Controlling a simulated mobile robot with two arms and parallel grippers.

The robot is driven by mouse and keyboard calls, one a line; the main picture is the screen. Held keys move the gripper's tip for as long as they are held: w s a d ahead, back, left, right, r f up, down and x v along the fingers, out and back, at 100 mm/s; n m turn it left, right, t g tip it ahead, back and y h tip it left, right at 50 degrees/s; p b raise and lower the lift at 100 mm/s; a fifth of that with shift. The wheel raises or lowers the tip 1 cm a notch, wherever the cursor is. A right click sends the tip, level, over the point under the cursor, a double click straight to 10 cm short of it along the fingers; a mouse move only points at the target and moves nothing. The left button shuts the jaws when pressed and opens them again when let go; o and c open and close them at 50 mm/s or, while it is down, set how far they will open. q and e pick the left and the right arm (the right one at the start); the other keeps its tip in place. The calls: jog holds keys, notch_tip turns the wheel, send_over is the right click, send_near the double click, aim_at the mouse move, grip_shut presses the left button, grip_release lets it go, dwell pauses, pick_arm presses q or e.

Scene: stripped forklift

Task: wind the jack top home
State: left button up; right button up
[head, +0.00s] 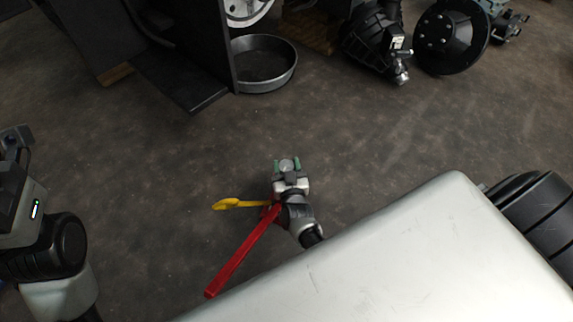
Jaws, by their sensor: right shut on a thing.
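The jack shows near the middle of the head view, with a long red handle (240,254) slanting down to the left and a yellow part (237,203) pointing left. My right gripper (287,166) is over the jack, its two green-tipped fingers shut on a small round grey piece, the jack top (287,164). Most of the jack's body is hidden under my gripper and wrist. My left gripper (14,145) is at the left edge, well away from the jack, partly cut off; its jaws are not clear.
A round metal pan (264,64) lies on the floor beside the dark forklift body (180,75). A black motor-like part (374,42) and a black drum part (450,38) stand at the back right. Brown floor around the jack is clear.

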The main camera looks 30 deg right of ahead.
jog(key=shift+w+r, duration=0.2)
jog(key=shift+r, duration=0.2)
jog(key=o, duration=0.8)
jog(key=shift+o, duration=0.7)
jog(key=shift+s+f, duration=0.1)
jog(key=shift+f, duration=0.05)
jog(key=shift+s+f, duration=0.1)
